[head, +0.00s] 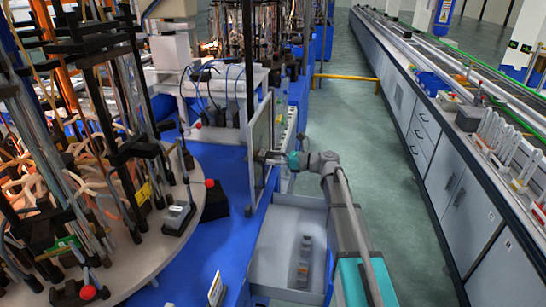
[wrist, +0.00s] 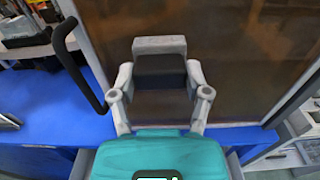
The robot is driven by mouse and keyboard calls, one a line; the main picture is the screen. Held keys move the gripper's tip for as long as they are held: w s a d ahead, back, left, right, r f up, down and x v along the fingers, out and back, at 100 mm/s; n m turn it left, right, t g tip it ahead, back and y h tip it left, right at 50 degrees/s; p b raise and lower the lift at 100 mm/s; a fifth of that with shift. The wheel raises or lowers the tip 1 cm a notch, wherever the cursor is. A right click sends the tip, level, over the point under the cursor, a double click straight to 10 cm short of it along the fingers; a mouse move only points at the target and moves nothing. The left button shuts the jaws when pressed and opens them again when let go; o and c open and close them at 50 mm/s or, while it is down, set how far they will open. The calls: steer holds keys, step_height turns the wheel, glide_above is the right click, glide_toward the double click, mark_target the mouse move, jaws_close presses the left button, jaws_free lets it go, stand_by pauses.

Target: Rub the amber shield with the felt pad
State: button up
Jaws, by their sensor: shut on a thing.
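The amber shield (wrist: 240,60) is a brown, see-through panel with smudgy patches in a grey frame. In the head view the shield (head: 260,128) stands upright and is seen nearly edge-on. My gripper (wrist: 158,76) is shut on the felt pad (wrist: 160,45), a dark grey block with a lighter grey top edge. In the head view my gripper (head: 272,157) reaches the shield from the right. I cannot tell whether the pad touches the panel.
A black handle (wrist: 70,60) curves out at the shield's left. A blue table (wrist: 50,110) lies below. A round platform with glassware stands left; the aisle at right is clear.

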steer(key=shift+a+r, duration=0.1)
steer(key=shift+s+r+p, duration=0.1)
steer(key=shift+r+p, duration=0.6)
steer(key=shift+p, duration=0.1)
steer(key=shift+w+d+f, duration=0.1)
steer(key=shift+w+d, duration=0.2)
steer(key=shift+w, duration=0.7)
steer(key=shift+w+d, duration=0.25)
steer(key=shift+w, duration=0.75)
steer(key=shift+w, duration=0.1)
steer(key=shift+w+d, duration=0.15)
steer(key=shift+w, duration=0.8)
steer(key=shift+w+d, duration=0.1)
steer(key=shift+w, duration=0.85)
